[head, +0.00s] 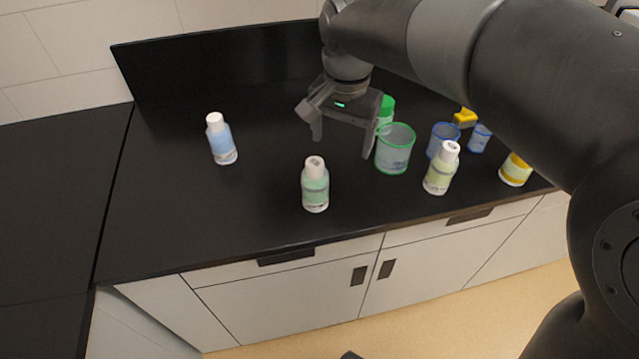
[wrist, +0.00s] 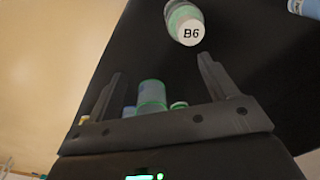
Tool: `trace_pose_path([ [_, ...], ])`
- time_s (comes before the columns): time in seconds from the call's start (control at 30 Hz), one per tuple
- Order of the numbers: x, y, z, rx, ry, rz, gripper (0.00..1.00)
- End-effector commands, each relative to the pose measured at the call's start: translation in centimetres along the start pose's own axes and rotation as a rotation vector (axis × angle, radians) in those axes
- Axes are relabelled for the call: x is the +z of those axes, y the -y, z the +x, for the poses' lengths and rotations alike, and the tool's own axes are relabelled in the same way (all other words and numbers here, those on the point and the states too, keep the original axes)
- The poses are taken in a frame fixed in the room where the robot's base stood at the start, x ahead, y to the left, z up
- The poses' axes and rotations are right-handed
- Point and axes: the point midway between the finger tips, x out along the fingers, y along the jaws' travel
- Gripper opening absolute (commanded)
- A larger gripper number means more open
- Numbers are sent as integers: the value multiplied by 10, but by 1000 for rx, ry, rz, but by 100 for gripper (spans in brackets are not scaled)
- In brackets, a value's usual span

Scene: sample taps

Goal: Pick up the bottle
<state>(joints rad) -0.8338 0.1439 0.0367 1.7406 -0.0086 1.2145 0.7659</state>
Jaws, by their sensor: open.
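Several bottles stand on the black counter; I cannot tell which one the task means. A bottle with pale green liquid and a white cap (head: 315,187) stands upright near the front edge. In the wrist view, the nearest bottle (wrist: 184,20) shows a white cap marked B6, beyond the fingertips. My gripper (head: 342,147) is open and empty above the counter, behind the pale green bottle and apart from it. Its two fingers also show in the wrist view (wrist: 160,66). A pale blue bottle (head: 222,143) stands to the left, and a yellow-green bottle (head: 439,170) to the right.
A green-rimmed beaker (head: 395,150) and a green-capped container (head: 386,108) stand close to the right of my gripper. Blue-rimmed beakers (head: 443,138), a yellow-labelled bottle (head: 516,170) and a yellow object (head: 465,117) are farther right. The counter (head: 262,165) is clear between the blue and green bottles.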

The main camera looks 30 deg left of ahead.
Motion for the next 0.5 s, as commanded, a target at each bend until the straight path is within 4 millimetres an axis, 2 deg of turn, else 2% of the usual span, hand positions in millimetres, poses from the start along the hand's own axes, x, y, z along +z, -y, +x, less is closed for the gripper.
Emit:
trace_pose_path([
  [0.03, 4, 17, 6, 9, 12, -9, 79],
  [0.1, 8, 32, 11, 18, 23, -10, 79],
  [0.2, 12, 45, 16, 26, 32, -10, 79],
  [0.27, 14, 47, 21, 29, 34, -10, 79],
  [0.5, 15, 47, 58, 30, 35, -10, 79],
])
